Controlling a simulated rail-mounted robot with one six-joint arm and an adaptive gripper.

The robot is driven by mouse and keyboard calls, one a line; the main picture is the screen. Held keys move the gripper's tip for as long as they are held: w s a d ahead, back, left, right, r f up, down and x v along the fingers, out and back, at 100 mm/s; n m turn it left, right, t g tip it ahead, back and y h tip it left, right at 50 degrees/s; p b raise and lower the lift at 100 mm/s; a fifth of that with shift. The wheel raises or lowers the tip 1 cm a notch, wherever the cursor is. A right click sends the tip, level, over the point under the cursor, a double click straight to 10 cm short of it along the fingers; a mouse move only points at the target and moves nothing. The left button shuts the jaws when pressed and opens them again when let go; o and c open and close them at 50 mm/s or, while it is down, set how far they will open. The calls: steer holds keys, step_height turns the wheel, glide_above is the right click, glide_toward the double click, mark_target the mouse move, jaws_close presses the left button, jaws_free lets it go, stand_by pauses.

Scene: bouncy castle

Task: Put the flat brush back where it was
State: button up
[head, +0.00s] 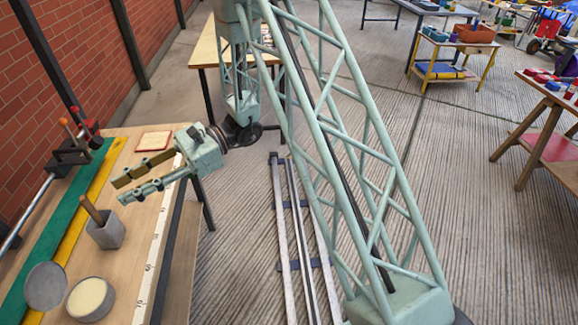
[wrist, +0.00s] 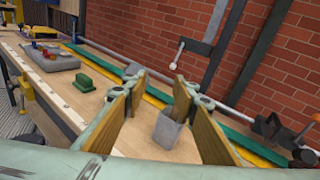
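A wooden handle (head: 92,210) stands tilted in a grey square cup (head: 107,234) on the workbench in the head view. It may be the flat brush; its lower end is hidden inside the cup, so I cannot tell its shape. My gripper (head: 118,191) is above the bench, behind and above the cup, with its fingers apart and nothing seen between them. In the wrist view my gripper (wrist: 160,82) is also open.
A round tin (head: 90,299) with pale contents and a grey disc (head: 45,286) stand at the bench's near end. A reddish square pad (head: 154,141) lies at the far end. A green block (wrist: 85,83) and a grey tray (wrist: 50,60) show farther along. The brick wall borders the bench.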

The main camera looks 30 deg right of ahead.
steer(key=s+d+r+n+g+h, duration=0.1)
steer(key=s+d+r+n+h, duration=0.4)
steer(key=s, duration=0.5)
steer(key=s+d+r+n+g+h, duration=0.1)
steer(key=s+d+r+n+h, duration=0.15)
steer(key=s+r, duration=0.65)
steer(key=s+d+r+n+t+h, duration=0.3)
steer(key=s+d, duration=0.5)
steer(key=d, duration=0.3)
steer(key=s+d+r+n+t+h, duration=0.3)
steer(key=s+d, duration=0.5)
steer(key=d, duration=0.3)
steer(key=n+t+h, duration=0.1)
steer(key=t+h, duration=0.1)
steer(key=h, duration=0.1)
steer(key=shift+r+n, duration=0.35)
steer(key=shift+r, duration=0.05)
